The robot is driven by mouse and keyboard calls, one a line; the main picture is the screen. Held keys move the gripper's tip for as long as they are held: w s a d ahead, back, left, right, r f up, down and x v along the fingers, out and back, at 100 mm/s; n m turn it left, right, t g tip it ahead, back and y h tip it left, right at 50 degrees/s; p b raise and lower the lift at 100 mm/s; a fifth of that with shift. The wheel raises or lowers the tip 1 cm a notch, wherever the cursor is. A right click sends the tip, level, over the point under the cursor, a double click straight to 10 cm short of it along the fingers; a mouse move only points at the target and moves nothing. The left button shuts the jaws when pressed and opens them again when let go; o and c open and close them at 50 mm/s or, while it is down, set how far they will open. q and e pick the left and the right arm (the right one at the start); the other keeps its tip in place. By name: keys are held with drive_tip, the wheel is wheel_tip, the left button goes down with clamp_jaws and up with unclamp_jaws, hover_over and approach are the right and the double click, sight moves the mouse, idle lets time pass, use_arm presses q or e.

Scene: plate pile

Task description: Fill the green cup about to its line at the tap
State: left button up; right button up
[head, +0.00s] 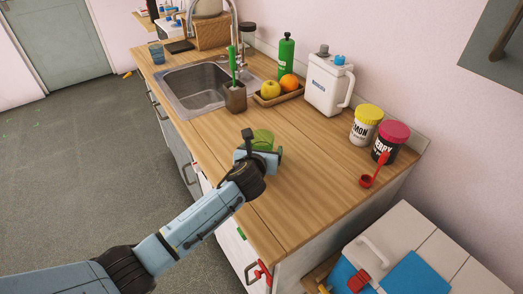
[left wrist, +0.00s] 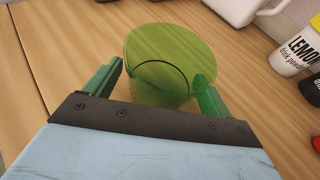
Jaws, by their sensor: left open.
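The green cup (head: 263,136) is see-through and stands on the wooden counter, partly hidden behind my left gripper (head: 262,152). In the left wrist view the cup (left wrist: 172,50) shows its round rim and a dark curved line on its wall. My left gripper (left wrist: 160,78) is open, with one green finger on each side of the cup. I cannot tell whether either finger touches it. The chrome tap (head: 236,22) arches over the sink (head: 172,83) at the far end of the counter. My right gripper is not in view.
Between cup and sink stand a brown holder (head: 235,98) with a green-handled brush and a tray (head: 278,98) with fruit. A white jug (head: 327,85), a lemon powder tub (head: 364,126) and a dark pink-lidded tub (head: 389,143) line the wall. A red scoop (head: 367,181) lies right.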

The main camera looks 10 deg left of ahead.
use_arm(q)
drive_tip(key=c, duration=1)
wheel_tip(320, 180, up, 10)
drive_tip(key=shift+r+p, duration=0.1)
drive_tip(key=shift+p, duration=1.15)
